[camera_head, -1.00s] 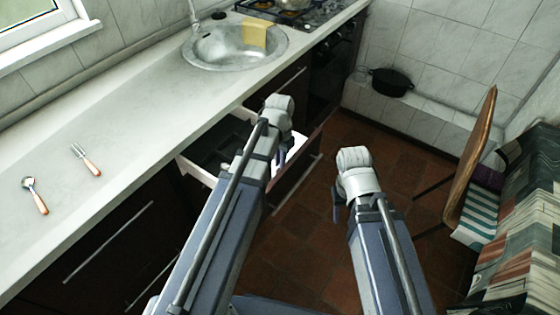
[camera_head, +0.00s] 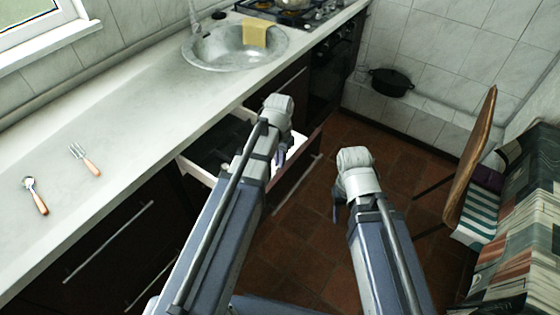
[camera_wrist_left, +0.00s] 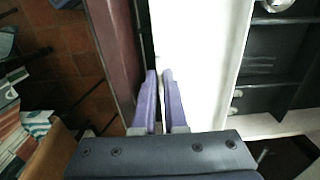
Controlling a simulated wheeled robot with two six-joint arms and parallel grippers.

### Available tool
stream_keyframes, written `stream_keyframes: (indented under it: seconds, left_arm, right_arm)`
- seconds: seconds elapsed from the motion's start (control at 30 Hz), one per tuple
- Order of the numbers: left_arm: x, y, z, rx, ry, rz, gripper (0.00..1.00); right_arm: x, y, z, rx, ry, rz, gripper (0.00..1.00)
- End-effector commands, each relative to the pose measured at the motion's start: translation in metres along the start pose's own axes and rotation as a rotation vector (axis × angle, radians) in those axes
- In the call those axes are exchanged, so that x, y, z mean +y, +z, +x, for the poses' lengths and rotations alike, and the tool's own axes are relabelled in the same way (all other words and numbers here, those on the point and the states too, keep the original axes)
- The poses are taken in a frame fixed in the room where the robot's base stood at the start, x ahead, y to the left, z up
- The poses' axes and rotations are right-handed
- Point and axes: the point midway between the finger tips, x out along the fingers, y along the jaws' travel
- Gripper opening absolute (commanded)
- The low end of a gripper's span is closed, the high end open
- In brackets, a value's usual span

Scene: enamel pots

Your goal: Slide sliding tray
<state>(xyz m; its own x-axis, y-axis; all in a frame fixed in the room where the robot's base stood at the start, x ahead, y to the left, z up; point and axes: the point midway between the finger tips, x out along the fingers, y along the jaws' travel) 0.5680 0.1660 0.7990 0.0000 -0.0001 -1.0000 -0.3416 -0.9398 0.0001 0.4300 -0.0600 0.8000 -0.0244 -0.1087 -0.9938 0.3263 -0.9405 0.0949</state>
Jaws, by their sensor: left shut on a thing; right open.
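The sliding tray (camera_head: 188,167) is a pulled-out drawer under the counter, with white walls and a dark insert. My left arm covers its middle in the head view. In the left wrist view the tray shows a broad white face (camera_wrist_left: 205,60) beside dark compartments (camera_wrist_left: 275,60). My left gripper (camera_head: 281,156) is at the tray's front end. Its purple fingers, also in the left wrist view (camera_wrist_left: 160,78), are close together on the white front edge. My right gripper (camera_head: 337,205) is open and empty over the floor; its fingers are mostly hidden by the wrist.
A spoon (camera_head: 36,196) and a fork (camera_head: 84,160) lie on the counter (camera_head: 120,125). A sink (camera_head: 225,52) with a yellow cloth (camera_head: 254,33) and a stove (camera_head: 280,14) are further back. A black pot (camera_head: 391,81) sits on a ledge. A wooden chair (camera_head: 472,170) stands right.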

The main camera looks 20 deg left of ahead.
Motion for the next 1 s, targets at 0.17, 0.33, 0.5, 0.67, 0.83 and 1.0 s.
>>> stream_keyframes:
  seconds: [0.17,0.33,0.5,0.67,0.83,1.0]
  left_arm:
    - [-0.025,-0.001,0.000,0.000,-0.001,-0.005,0.00]
    - [-0.072,-0.002,0.000,0.000,-0.001,-0.007,0.00]
    - [-0.120,-0.002,0.000,0.000,-0.001,-0.006,0.00]
    - [-0.159,-0.002,0.000,0.000,-0.001,-0.005,0.00]
    - [-0.188,-0.001,0.000,0.000,-0.001,-0.002,0.00]
    - [-0.203,-0.001,0.000,0.000,-0.001,-0.001,0.00]
  right_arm:
    - [0.000,0.000,0.000,0.000,0.000,0.000,0.50]
    - [0.000,0.000,0.000,0.000,0.000,0.000,0.50]
    - [0.000,0.000,0.000,0.000,0.000,0.000,0.50]
    - [0.000,0.000,0.000,0.000,0.000,0.000,0.50]
    - [0.000,0.000,0.000,0.000,0.000,0.000,0.50]
    - [0.000,0.000,0.000,0.000,0.000,0.000,0.50]
